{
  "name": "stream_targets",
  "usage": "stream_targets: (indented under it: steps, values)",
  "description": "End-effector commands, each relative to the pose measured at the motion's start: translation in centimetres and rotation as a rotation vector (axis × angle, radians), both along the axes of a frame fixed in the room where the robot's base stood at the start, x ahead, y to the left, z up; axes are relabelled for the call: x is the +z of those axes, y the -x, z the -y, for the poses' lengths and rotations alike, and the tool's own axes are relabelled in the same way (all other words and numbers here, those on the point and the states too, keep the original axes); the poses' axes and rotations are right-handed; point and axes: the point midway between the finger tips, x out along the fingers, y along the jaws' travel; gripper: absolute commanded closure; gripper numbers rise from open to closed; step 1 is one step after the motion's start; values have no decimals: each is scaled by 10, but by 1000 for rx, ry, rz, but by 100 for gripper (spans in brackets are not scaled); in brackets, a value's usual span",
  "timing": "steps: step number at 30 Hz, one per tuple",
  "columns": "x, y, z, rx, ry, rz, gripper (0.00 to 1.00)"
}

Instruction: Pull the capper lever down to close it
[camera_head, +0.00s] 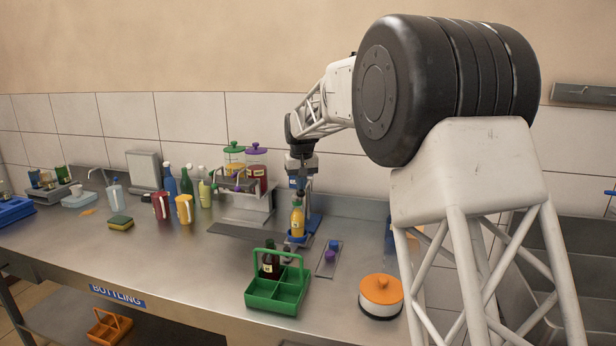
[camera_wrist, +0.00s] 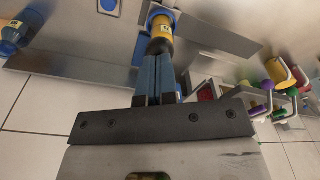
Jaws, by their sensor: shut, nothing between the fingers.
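The capper (camera_head: 313,223) is a blue stand on the steel bench, with its base also visible in the wrist view (camera_wrist: 153,9). A yellow-orange bottle (camera_head: 297,219) stands upright in it, and it also shows in the wrist view (camera_wrist: 161,28). My gripper (camera_head: 300,190) is directly above the bottle, pointing down at the capper's top. In the wrist view its fingers (camera_wrist: 159,75) are together and empty, close to a dark part over the bottle's top. I cannot make out the lever; my gripper and wrist hide the capper's upper part. Contact cannot be told.
A green crate (camera_head: 262,301) with a dark bottle stands in front of the capper. A small tray (camera_head: 327,264) with blue and purple caps lies to its right, near an orange-lidded pot (camera_head: 381,297). The pump dispenser rack (camera_head: 247,213) stands left behind.

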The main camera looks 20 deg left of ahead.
Motion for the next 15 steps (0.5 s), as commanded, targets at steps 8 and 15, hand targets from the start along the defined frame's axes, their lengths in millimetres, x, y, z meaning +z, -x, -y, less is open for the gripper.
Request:
stream_targets:
  steps: [8,15]
  values:
    - [-11,0,0,0,1,-1,100]
    - [-13,0,0,0,1,-1,100]
